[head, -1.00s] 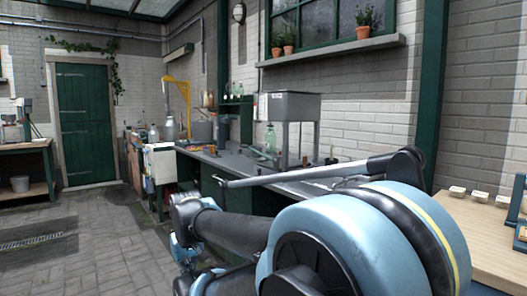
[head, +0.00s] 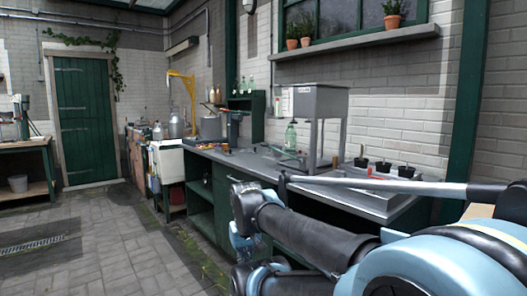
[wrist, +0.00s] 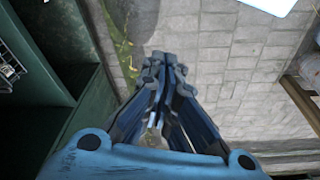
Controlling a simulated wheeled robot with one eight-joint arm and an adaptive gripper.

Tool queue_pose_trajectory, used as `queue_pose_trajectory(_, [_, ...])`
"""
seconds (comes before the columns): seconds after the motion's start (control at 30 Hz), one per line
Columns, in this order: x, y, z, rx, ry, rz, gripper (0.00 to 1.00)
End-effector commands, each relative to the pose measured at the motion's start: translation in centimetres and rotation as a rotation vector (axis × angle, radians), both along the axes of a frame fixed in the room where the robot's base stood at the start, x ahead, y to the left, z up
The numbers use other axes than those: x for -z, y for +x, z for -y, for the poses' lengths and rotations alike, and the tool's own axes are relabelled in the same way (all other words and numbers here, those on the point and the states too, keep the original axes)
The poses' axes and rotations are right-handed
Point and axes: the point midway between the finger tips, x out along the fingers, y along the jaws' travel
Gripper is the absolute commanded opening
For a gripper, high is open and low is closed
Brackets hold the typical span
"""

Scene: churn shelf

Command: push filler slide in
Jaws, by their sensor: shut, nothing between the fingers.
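The filler (head: 318,102) is a grey metal tank on legs on the long bench in the head view. I cannot make out the filler slide clearly as a separate part. My gripper (wrist: 160,65) is shut and empty in the wrist view, above the paved floor beside the green bench front. In the head view my arm covers the lower right, and the gripper is low in front of the bench, apart from the filler.
The grey bench top (head: 240,158) runs along the brick wall, with open green shelves (head: 200,205) below. Small black pots (head: 383,167) stand right of the filler. The paved floor (head: 100,235) at left is clear.

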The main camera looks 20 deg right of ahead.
Motion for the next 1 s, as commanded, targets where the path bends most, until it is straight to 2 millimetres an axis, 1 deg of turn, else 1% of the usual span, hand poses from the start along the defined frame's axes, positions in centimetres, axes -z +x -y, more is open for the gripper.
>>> queue_pose_trajectory(0.07, [-0.7, 0.7, 0.4, 0.001, -0.015, 0.004, 0.0])
queue_pose_trajectory(0.17, [-2.5, 2.6, 1.4, 0.004, -0.055, 0.012, 0.0])
queue_pose_trajectory(0.27, [-4.8, 5.1, 2.8, 0.005, -0.11, 0.024, 0.0])
queue_pose_trajectory(0.37, [-7.1, 8.0, 4.1, 0.007, -0.171, 0.039, 0.0])
queue_pose_trajectory(0.5, [-10.3, 12.4, 6.0, 0.01, -0.256, 0.06, 0.0])
queue_pose_trajectory(0.57, [-11.6, 14.4, 6.7, 0.011, -0.291, 0.069, 0.0])
queue_pose_trajectory(0.7, [-14.3, 19.1, 8.4, 0.009, -0.376, 0.092, 0.0])
queue_pose_trajectory(0.87, [-17.2, 24.8, 10.1, 0.008, -0.471, 0.118, 0.0])
queue_pose_trajectory(1.0, [-19.3, 29.9, 11.4, 0.002, -0.554, 0.142, 0.0])
